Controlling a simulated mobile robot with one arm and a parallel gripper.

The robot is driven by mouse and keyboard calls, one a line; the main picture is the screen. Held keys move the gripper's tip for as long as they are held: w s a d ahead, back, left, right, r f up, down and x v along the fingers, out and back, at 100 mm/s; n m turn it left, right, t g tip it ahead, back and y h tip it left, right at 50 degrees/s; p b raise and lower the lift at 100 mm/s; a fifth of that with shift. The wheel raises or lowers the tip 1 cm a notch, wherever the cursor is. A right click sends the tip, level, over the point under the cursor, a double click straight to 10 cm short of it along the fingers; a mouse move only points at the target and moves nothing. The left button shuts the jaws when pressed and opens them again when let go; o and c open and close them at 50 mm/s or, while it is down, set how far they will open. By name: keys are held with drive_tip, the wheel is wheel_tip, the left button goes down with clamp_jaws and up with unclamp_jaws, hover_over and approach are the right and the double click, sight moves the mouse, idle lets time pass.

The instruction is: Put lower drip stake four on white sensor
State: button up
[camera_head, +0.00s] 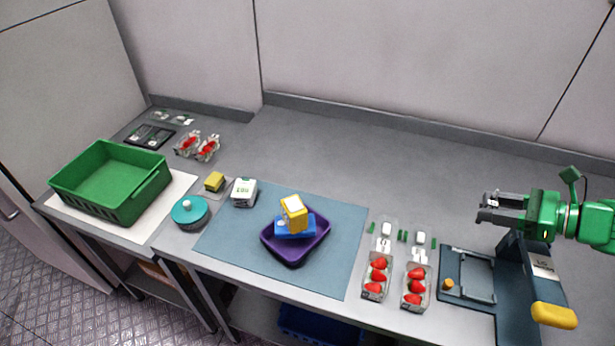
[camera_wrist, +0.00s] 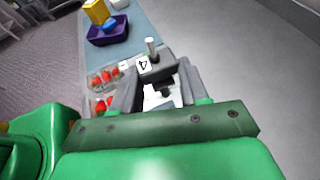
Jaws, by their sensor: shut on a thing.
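My gripper (camera_head: 487,207) is at the right, raised above the bench, and shut on a small drip stake. In the wrist view the stake shows as a white tag marked 4 (camera_wrist: 144,65) with a grey peg (camera_wrist: 151,48) between the fingertips (camera_wrist: 160,72). The lower part of the stake is hidden by the fingers. A white box with green digits (camera_head: 244,192), which looks like the white sensor, stands at the upper left corner of the blue mat. My gripper is far to its right and apart from it.
A purple tray (camera_head: 297,253) on the blue mat (camera_head: 340,222) holds blue and yellow blocks. Strawberry packs (camera_head: 375,277) lie right of the mat. The bench behind is clear.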

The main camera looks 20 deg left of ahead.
drive_tip(key=w+a+r+n+g, duration=0.1)
drive_tip(key=a+r, duration=0.1)
drive_tip(key=a, duration=1.1)
drive_tip(key=w+a+r+n+g, duration=0.1)
drive_tip(key=a+n+g, duration=0.1)
drive_tip(key=a, duration=1.1)
drive_tip(key=s+a+r+n+g, duration=0.1)
drive_tip(key=s+a, duration=0.4)
drive_tip(key=a, duration=0.5)
drive_tip(key=s+a+g, duration=0.1)
drive_tip(key=s+a, duration=0.5)
drive_tip(key=a, duration=0.4)
drive_tip(key=shift+a+r+n+g+y, duration=0.2)
drive_tip(key=shift+r+n+g+y, duration=0.1)
drive_tip(key=shift+r+n+y, duration=0.1)
drive_tip(key=w+a+f, duration=0.1)
drive_tip(key=w+a, duration=0.1)
drive_tip(key=w+a+f, duration=0.1)
drive_tip(key=a, duration=0.1)
drive_tip(key=w+a+f, duration=0.2)
drive_tip(key=shift+w, duration=0.35)
hover_over(249, 188)
drive_tip(key=f, duration=0.5)
drive_tip(key=shift+s+d+f, duration=0.15)
drive_tip(key=shift+s+f, duration=0.05)
drive_tip(key=shift+f, duration=0.05)
drive_tip(key=shift+w+f, duration=0.15)
drive_tip(key=shift+f, duration=1.7)
drive_tip(key=shift+f, duration=0.1)
